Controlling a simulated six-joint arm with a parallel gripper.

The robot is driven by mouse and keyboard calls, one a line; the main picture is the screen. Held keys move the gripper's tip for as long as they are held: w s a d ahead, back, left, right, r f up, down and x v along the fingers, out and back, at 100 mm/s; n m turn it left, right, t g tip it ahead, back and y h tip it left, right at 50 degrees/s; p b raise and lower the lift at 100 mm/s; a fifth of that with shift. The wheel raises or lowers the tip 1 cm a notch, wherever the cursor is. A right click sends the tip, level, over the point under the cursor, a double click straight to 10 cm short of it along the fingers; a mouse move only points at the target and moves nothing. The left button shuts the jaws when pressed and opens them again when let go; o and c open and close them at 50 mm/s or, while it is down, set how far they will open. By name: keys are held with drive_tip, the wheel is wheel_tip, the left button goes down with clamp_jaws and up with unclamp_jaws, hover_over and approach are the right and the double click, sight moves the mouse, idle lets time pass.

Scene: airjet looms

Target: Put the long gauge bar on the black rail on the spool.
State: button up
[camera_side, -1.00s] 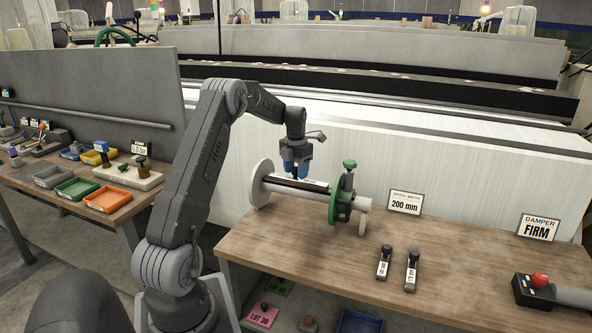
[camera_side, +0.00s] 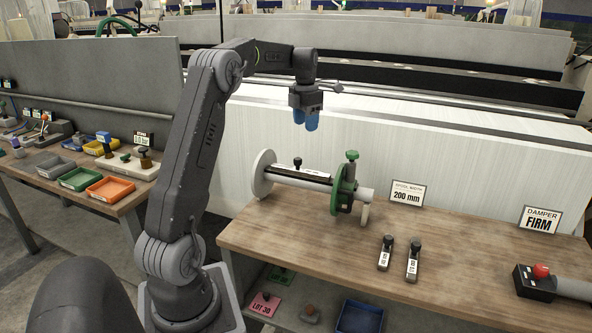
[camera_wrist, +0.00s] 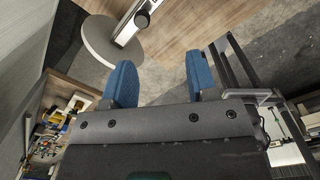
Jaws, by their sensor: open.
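The spool has a pale left flange (camera_side: 263,174), a green right flange (camera_side: 342,190) and a light shaft (camera_side: 364,193). The long gauge bar (camera_side: 316,177), dark with a pale label strip and a black knob (camera_side: 298,162), lies along the top of the spool between the flanges. The black rail is hard to tell apart from the bar under it. My gripper (camera_side: 306,122) is above the spool, blue fingers pointing down, clear of the knob.
Two shorter labelled bars with black knobs, one left (camera_side: 386,252) and one right (camera_side: 412,260), lie on the wooden bench (camera_side: 465,262). A 200 mm sign (camera_side: 407,193) and a FIRM damper sign (camera_side: 540,220) stand behind. A black box with a red knob (camera_side: 535,281) sits at right.

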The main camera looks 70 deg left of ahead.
drive_tip(key=s+d+r+m+t+y, duration=0.1)
drive_tip(key=s+d+r+m, duration=0.15)
drive_tip(key=d+m, duration=0.75)
drive_tip(key=s+d+r+m+t, duration=0.15)
drive_tip(key=d+r+m, duration=0.25)
drive_tip(key=d+m, duration=0.65)
drive_tip(key=s+d+f+m+t+h, duration=0.1)
drive_tip(key=s+d+f+m+t, duration=0.2)
drive_tip(key=s+d+m, duration=1.2)
wheel_tip(320, 180, down, 3)
drive_tip(key=shift+d+m, duration=1.15)
drive_tip(key=shift+d, duration=0.1)
